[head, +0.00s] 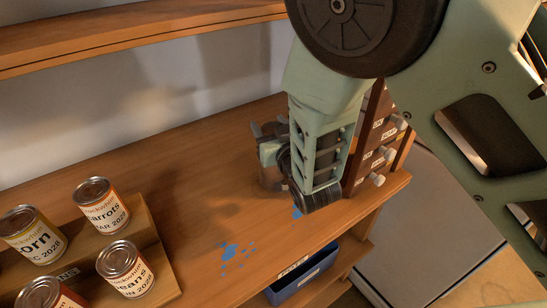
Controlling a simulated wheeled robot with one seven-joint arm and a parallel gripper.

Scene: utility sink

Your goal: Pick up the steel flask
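My gripper (268,148) is low over the right part of the wooden worktop, pointing down, and my own wrist and forearm cover much of it. A shiny rounded body (270,180), brownish with reflections of the wood, shows just below and behind the gripper; it looks like the steel flask standing on the worktop. Most of it is hidden by my gripper and wrist. The fingers appear to be at its upper part, but I cannot tell whether they touch it or are closed on it.
A small drawer unit (376,150) with pale knobs stands close right of my wrist. Labelled cans, such as the carrots can (101,205), stand on a stepped wooden rack at left. Blue spots (236,254) mark the worktop (190,220). A blue bin (300,283) sits below. A shelf (120,35) runs above.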

